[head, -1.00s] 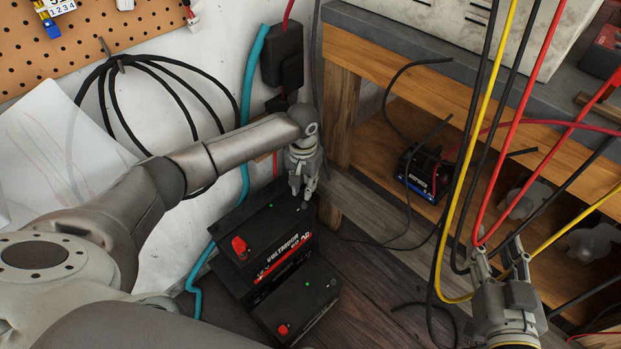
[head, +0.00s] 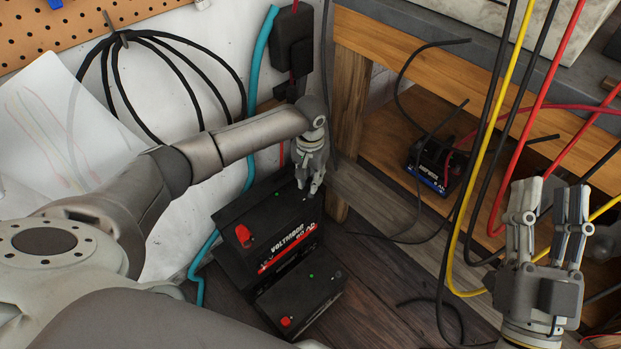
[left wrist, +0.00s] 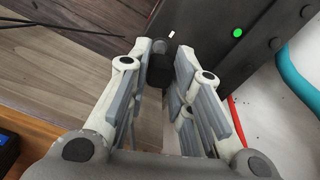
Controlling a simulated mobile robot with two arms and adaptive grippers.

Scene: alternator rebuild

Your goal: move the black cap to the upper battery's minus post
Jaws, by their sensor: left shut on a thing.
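The upper battery (head: 255,215) is black with a red and white label, and a red cap (head: 243,236) sits on its left post. My left gripper (head: 313,190) points down at the far right corner of that battery. In the left wrist view it is shut on the black cap (left wrist: 159,70), a small dark cylinder between the fingertips beside the battery's dark top (left wrist: 255,30).
A lower battery (head: 315,283) with a red cap (head: 286,322) stands in front. A teal hose (head: 254,80) runs down the wall. Yellow (head: 478,150), red and black cables hang near my right gripper. A small black-and-blue device (head: 435,165) lies on the wooden shelf.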

